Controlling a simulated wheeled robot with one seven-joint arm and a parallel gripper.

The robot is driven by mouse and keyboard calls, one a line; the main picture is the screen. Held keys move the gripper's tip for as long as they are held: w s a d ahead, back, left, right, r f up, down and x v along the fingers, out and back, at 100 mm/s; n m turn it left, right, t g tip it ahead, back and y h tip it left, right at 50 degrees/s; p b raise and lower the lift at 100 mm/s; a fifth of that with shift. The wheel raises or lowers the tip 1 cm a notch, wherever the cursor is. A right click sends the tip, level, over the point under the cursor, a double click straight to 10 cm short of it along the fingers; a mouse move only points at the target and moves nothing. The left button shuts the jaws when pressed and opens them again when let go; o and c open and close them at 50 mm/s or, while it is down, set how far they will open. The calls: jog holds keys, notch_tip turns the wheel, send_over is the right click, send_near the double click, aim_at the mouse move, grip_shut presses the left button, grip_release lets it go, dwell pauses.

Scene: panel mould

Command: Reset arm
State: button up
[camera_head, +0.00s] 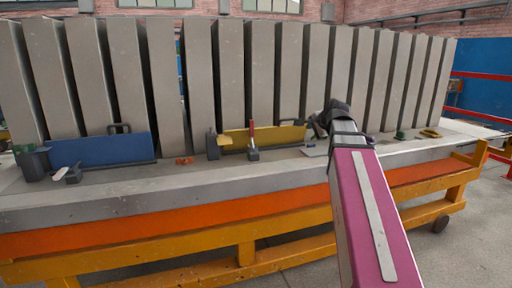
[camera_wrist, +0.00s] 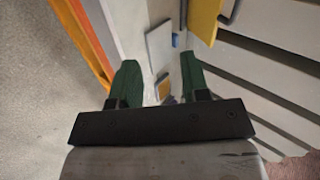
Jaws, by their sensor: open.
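My arm (camera_head: 366,215) reaches up from the lower right in the head view, magenta with a grey stripe. Its dark end is in front of the mould's ledge, and the fingers cannot be made out there. In the wrist view my gripper (camera_wrist: 158,85) shows two green fingers spread apart, with nothing between them held. Below the fingers lie the ledge and, farther off, a flat grey plate (camera_wrist: 159,48). A yellow panel (camera_wrist: 203,18) stands at the upper right of that view. It also shows in the head view (camera_head: 275,136), left of my arm's end.
Tall grey panels (camera_head: 260,70) stand in a row behind the ledge (camera_head: 200,187). A yellow frame (camera_head: 246,252) carries the mould. The floor in front is clear.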

jog(key=s+a+f+n+g+h, duration=0.1)
jog(key=s+f+n+g, duration=0.2)
jog(key=f, duration=1.1)
jog(key=s+a+f+n+g+h, duration=0.1)
jog(key=s+f+n+g, duration=0.2)
jog(key=s+f, duration=0.6)
jog(key=s+a+f+n+g+h, duration=0.1)
jog(key=s+f+n, duration=0.6)
jog(key=f, duration=1.4)
jog(key=shift+a+f+g, duration=0.2)
jog(key=shift+a+g, duration=0.4)
jog(key=shift+g, duration=0.6)
